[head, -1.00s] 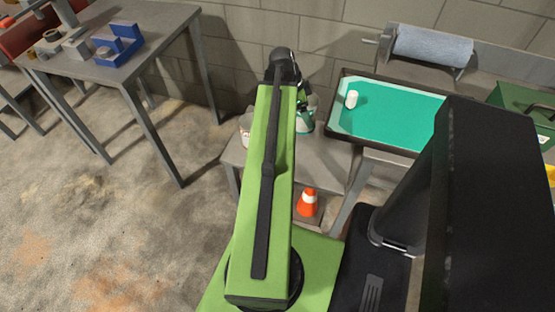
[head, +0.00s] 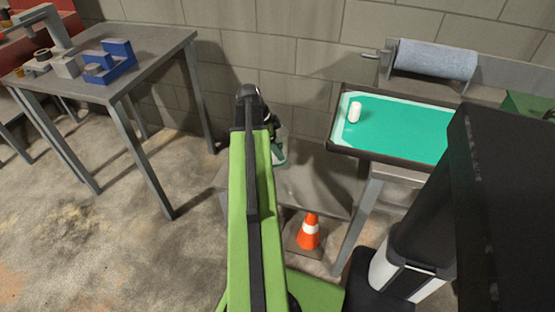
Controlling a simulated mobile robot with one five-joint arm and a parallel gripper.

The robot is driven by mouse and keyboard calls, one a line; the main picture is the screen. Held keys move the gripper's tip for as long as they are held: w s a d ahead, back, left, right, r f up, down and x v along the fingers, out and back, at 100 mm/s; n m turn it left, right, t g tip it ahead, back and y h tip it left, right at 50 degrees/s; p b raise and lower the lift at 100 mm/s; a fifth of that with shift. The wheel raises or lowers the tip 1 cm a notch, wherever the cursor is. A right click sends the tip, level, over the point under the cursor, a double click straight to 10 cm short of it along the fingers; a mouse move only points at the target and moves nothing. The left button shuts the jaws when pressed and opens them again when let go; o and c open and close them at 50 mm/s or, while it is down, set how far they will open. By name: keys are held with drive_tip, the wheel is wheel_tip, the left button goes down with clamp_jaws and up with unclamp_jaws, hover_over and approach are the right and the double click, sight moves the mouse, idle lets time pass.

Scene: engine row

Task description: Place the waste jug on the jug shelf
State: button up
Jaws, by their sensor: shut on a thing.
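The waste jug (head: 279,152), whitish with green, shows only in part beside the end of my arm in the head view. My gripper (head: 273,125) is mostly hidden behind my green arm and dark wrist; it is shut on the jug. They are over the back of a low grey shelf (head: 312,188), seemingly the jug shelf, against the wall. Whether the jug's base touches the shelf is hidden.
A tray with a green inside (head: 338,148) holding a small white cylinder (head: 354,112) stands at the right. An orange cone (head: 309,233) is under the shelf's front. A grey table (head: 165,42) with blue blocks (head: 110,62) stands left. The shelf's right part is clear.

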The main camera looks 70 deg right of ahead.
wheel_tip(320, 180, down, 4)
drive_tip(key=b, duration=0.4)
drive_tip(key=shift+f, duration=0.2)
drive_tip(key=shift+r, duration=0.2)
drive_tip(key=shift+f, duration=0.15)
drive_tip(key=o, duration=1.4)
drive_tip(key=shift+o, duration=0.2)
